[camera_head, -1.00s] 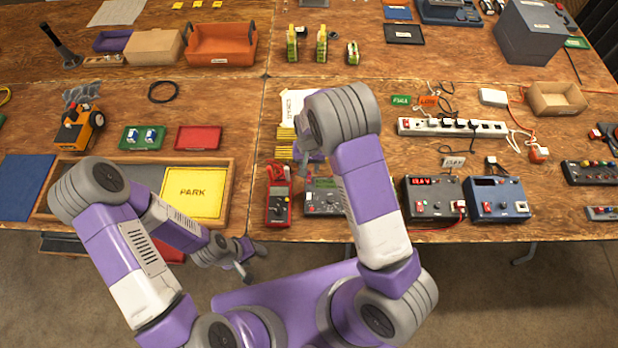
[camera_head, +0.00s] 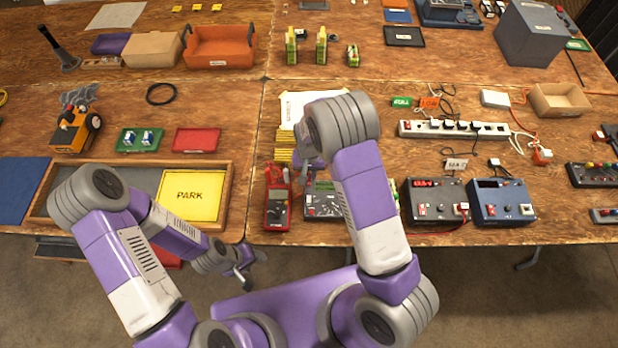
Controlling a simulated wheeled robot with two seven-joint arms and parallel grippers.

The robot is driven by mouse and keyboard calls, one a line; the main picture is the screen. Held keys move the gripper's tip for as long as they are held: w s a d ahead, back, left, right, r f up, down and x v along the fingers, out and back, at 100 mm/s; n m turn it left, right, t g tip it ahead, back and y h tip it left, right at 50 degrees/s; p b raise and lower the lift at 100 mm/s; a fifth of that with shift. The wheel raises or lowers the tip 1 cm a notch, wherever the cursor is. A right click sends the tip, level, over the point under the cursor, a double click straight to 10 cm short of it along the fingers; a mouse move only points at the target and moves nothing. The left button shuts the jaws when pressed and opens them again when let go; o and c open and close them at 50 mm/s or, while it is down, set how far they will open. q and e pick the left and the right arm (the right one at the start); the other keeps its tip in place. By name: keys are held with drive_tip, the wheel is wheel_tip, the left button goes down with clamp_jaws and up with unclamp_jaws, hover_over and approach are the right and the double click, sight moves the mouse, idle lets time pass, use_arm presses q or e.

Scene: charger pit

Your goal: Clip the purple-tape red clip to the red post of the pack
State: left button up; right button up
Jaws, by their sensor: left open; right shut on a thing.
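My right gripper (camera_head: 298,166) points down behind my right arm, over the table just beyond the red multimeter (camera_head: 277,210). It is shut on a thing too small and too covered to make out. I cannot pick out the purple tape or the red clip. A yellow-striped block (camera_head: 284,142) lies beside this gripper, partly covered; I cannot tell whether it is the pack, and no red post is clear. Red leads or parts (camera_head: 277,176) lie between the multimeter and the gripper. My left gripper (camera_head: 246,275) is open and empty, off the table's front edge.
A grey device (camera_head: 322,205) stands right of the multimeter, partly behind my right arm. Further right are a black box (camera_head: 436,194) with a red display and a blue box (camera_head: 502,199). A white power strip (camera_head: 454,131) lies behind them. A yellow PARK pad (camera_head: 190,194) lies left.

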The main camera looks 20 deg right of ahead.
sight(309, 175)
drive_tip(key=shift+r+p, duration=1.3)
drive_tip(key=shift+r, duration=0.45)
drive_tip(key=shift+r, duration=0.3)
drive_tip(key=r+p, duration=0.2)
drive_tip(key=shift+s+d+r, duration=0.2)
drive_tip(key=shift+d+r, duration=0.1)
drive_tip(key=shift+r, duration=0.1)
drive_tip(key=s+d, duration=0.5)
drive_tip(key=d, duration=0.3)
drive_tip(key=s+d+b, duration=0.1)
drive_tip(key=s+d, duration=0.5)
drive_tip(key=d, duration=0.3)
drive_tip(key=shift+s+f, duration=0.2)
drive_tip(key=shift+f, duration=0.05)
drive_tip(key=shift+f, duration=0.15)
drive_tip(key=shift+f+b, duration=3.05)
drive_tip(key=shift+f, duration=0.35)
drive_tip(key=shift+f, duration=0.2)
